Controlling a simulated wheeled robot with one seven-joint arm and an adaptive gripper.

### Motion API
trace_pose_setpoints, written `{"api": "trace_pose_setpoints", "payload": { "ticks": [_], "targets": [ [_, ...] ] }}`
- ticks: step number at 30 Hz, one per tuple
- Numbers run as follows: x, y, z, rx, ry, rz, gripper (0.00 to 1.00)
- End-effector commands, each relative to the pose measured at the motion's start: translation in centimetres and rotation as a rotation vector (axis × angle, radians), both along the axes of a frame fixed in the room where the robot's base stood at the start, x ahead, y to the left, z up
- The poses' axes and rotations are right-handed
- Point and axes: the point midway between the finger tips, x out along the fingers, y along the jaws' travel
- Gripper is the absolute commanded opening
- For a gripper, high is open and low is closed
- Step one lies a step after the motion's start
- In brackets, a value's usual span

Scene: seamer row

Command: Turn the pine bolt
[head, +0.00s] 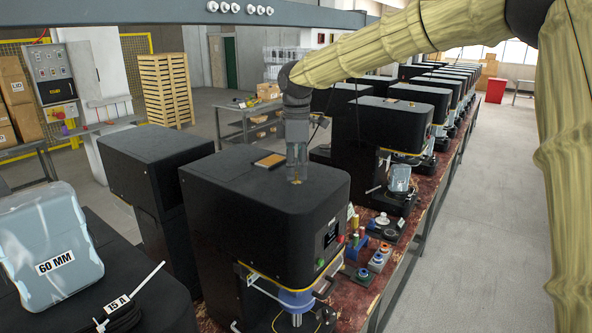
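My gripper (297,178) points down over the top of the nearest black seamer machine (235,185). A small yellowish spot shows at its fingertips, too small to name. I cannot tell whether the fingers are open or shut, or whether they touch the machine top. No thing in view can be clearly made out as the pine bolt. A shallow tray with a tan face (270,160) lies on the machine top, just left of my gripper.
A light blue case marked 60 MM (50,245) and a black coil tagged 15 A (122,312) lie at the lower left. More seamers (385,120) line the red-brown bench (405,235). Wooden crates (166,90) stand behind. The floor (470,230) at the right is clear.

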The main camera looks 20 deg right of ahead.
Motion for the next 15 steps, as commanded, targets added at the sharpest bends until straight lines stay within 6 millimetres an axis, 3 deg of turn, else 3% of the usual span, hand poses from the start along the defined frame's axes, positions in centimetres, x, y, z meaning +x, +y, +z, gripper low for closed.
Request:
{"api": "trace_pose_setpoints", "payload": {
  "ticks": [10,15],
  "targets": [
    [-0.09,0.18,-0.47,-0.001,0.009,-0.011,0.0],
    [-0.05,0.14,-0.48,-0.003,0.01,-0.12,0.0]
  ]
}}
